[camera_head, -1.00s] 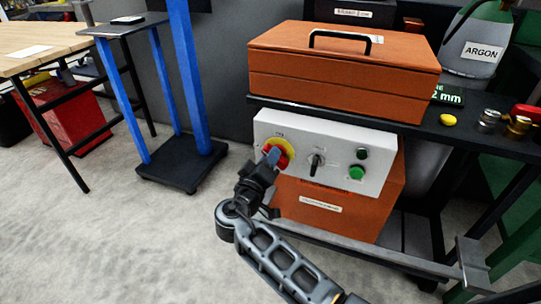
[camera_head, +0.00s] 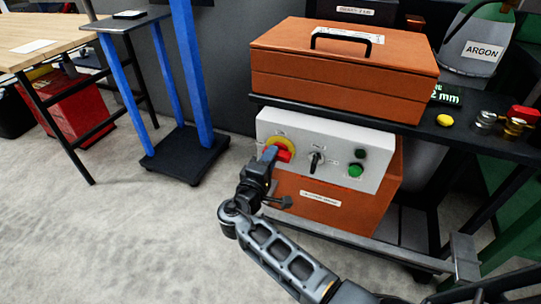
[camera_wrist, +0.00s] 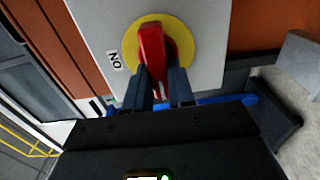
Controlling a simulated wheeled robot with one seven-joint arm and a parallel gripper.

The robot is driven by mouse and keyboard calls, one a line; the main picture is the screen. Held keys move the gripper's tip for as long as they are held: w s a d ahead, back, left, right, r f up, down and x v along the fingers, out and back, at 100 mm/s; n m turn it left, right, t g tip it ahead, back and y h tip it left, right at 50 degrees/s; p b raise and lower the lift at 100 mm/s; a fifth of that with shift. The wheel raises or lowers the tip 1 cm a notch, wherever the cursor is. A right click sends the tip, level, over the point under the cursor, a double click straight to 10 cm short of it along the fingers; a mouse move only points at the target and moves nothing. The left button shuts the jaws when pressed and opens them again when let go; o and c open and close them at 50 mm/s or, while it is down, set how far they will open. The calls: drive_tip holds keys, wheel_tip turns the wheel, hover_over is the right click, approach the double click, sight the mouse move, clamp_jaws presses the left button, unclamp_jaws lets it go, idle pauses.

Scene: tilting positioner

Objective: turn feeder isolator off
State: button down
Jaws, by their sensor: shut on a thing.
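The feeder isolator is a red rotary handle (camera_head: 284,155) on a yellow disc (camera_head: 283,139), at the left end of a light grey control panel (camera_head: 325,143). In the wrist view the red handle (camera_wrist: 150,45) stands nearly upright in the picture, over the yellow disc (camera_wrist: 185,40). My gripper (camera_wrist: 165,80) is shut on the red handle's near end, with one dark finger on each side. In the head view my gripper (camera_head: 268,155) covers the left part of the handle and disc.
A black selector knob (camera_head: 316,160) and two green buttons (camera_head: 355,170) sit to the right on the panel. An orange toolbox (camera_head: 340,75) rests on the dark shelf above. A blue-posted stand (camera_head: 190,80) is at left, with open floor before it.

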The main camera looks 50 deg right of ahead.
drive_tip(key=shift+w+d+r, duration=0.1)
idle(0.4)
drive_tip(key=c, duration=1)
unclamp_jaws()
drive_tip(key=shift+o, duration=0.2)
drive_tip(key=v, duration=0.7)
drive_tip(key=shift+a, duration=0.35)
